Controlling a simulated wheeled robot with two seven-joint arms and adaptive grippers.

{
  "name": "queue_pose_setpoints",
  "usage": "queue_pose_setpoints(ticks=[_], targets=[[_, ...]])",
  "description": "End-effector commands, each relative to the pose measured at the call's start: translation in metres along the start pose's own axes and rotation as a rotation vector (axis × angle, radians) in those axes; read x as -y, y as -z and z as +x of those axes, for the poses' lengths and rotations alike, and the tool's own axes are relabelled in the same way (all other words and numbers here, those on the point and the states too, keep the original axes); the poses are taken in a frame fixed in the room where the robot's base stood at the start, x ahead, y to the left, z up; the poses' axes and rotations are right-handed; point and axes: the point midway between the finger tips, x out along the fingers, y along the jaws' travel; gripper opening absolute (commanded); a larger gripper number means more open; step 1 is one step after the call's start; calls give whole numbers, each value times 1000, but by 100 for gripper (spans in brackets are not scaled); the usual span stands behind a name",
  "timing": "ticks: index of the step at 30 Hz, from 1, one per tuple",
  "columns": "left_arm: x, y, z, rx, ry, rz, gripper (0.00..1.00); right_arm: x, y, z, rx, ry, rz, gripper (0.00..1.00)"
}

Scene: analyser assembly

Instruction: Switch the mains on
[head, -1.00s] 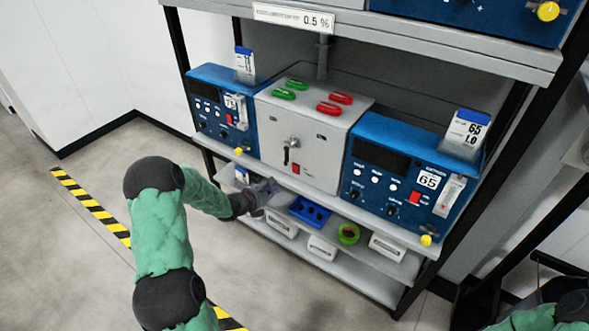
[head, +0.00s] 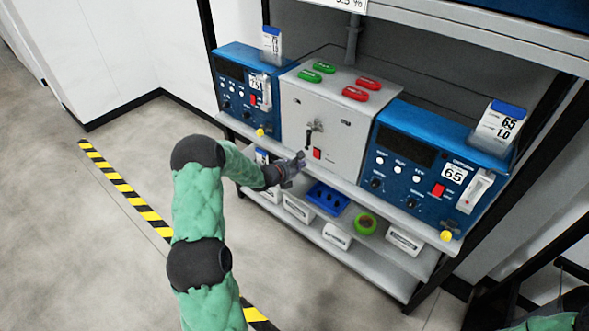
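A grey box (head: 332,140) stands on the shelf between two blue analyser units. On its front are a dark rotary handle (head: 312,130) on a light plate and a small red switch (head: 317,154) below it. Which of these is the mains is not labelled legibly. My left gripper (head: 298,167) is just in front of the box's lower left front, left of and a little below the red switch. Its fingers are small and dark, and whether they are open is unclear. My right gripper is out of view; only part of my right arm shows at the bottom right.
Blue units stand left (head: 237,88) and right (head: 400,165) of the box. Green (head: 324,67) and red (head: 368,83) pieces lie on top of it. On the lower shelf are a blue tray (head: 327,199), a green ring (head: 365,223) and white bins.

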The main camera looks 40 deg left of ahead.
Motion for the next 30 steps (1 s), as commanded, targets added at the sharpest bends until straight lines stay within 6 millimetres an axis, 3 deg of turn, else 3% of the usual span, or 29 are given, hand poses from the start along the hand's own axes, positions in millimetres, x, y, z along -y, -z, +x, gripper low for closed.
queue_pose_setpoints(ticks=[6, 12, 30], targets=[[1, 2, 39, 0, 1, 0, 0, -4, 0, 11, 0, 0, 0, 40], [0, -15, 59, 2, -1, 0, 0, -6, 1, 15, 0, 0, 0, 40], [0, -23, 69, 1, -1, 1, 0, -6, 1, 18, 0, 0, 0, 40]])
